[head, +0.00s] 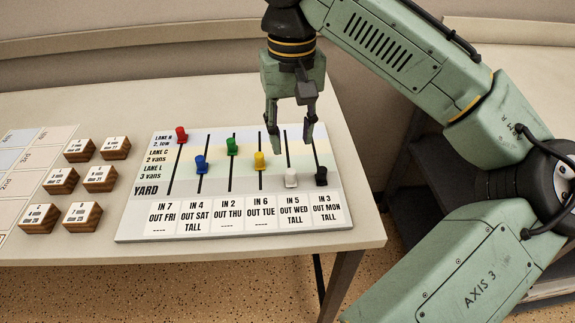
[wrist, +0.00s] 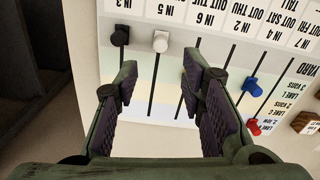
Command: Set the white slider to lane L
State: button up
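The white slider (head: 291,178) stands at the near end of its slot, level with the YARD row, above the card "IN 5 OUT WED TALL". The lane L label (head: 153,170) is on the board's left side, one row above YARD. My gripper (head: 291,137) is open and empty, above the far part of the white slider's slot. In the wrist view the white slider (wrist: 161,41) shows just beyond the gap between my fingertips (wrist: 162,78), with its slot running back between the fingers. Neither finger touches it.
The black slider (head: 321,176) is close on the right, also near YARD. The yellow slider (head: 260,160) is on the left, then green (head: 232,146), blue (head: 201,164) and red (head: 181,134). Several wooden blocks (head: 62,180) lie left of the board (head: 130,233).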

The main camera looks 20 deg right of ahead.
aim_at(290, 171)
notch_tip(290, 171, down, 9)
jog(key=shift+f, duration=0.1)
jog(key=shift+c, duration=0.2)
grip_shut()
dwell(0.5)
dwell(0.4)
